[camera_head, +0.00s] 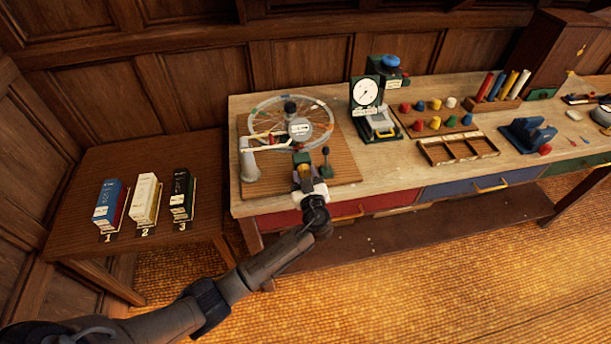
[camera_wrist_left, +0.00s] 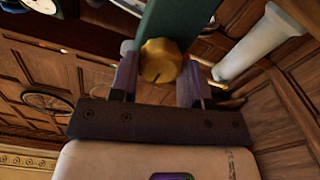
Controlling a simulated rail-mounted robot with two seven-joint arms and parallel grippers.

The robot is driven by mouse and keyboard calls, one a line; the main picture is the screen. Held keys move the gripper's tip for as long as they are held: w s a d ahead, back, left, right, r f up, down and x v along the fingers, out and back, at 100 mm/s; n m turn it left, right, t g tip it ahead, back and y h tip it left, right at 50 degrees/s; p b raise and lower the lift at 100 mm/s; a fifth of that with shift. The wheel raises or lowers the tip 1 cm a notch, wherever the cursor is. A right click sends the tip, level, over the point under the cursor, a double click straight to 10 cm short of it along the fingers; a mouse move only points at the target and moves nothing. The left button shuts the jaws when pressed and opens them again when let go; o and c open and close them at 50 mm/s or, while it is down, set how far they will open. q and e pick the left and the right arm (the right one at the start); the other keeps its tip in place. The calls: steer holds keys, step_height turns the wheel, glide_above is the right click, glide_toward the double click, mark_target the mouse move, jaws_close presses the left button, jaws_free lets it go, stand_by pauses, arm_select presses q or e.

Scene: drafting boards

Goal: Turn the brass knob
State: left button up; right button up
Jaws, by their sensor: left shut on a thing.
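The brass knob (camera_wrist_left: 160,61) is a rounded, gold-coloured knob with a dark mark on its face. In the left wrist view it sits between the two fingers of my left gripper (camera_wrist_left: 159,80), which is shut on it. A dark green post (camera_wrist_left: 172,22) stands right behind the knob. In the head view my left gripper (camera_head: 304,176) is at the front of the wooden board (camera_head: 345,172), below the spoked wheel (camera_head: 318,112). The knob is mostly hidden there by the gripper. My right gripper is not in view.
A small green lever stand (camera_head: 325,168) is close to the right of the gripper, and a grey post (camera_head: 249,165) is to its left. A dial gauge (camera_head: 366,92) stands further right. Three numbered boxes sit on the side table (camera_head: 150,165) at left.

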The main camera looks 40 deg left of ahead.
arm_select(q)
steer(key=m+b, duration=0.1)
steer(key=m, duration=0.2)
steer(key=shift+m, duration=0.3)
steer(key=m, duration=0.3)
steer(key=shift+w+m, duration=0.1)
steer(key=shift+m, duration=0.3)
steer(key=m, duration=0.4)
steer(key=shift+p, duration=0.3)
steer(key=m+p, duration=0.1)
steer(key=m, duration=0.4)
steer(key=shift+d+p, duration=0.1)
steer(key=shift+p, duration=0.25)
steer(key=m+p, duration=0.2)
steer(key=m, duration=0.2)
steer(key=shift+m, duration=0.3)
steer(key=m+p, duration=0.3)
steer(key=m, duration=0.1)
steer(key=m+p, duration=0.3)
steer(key=m, duration=0.3)
steer(key=shift+f+m+p, duration=0.1)
steer(key=shift+m+p, duration=0.3)
steer(key=shift+f+m+p, duration=0.1)
steer(key=shift+m+p, duration=0.65)
steer(key=shift+m, duration=0.95)
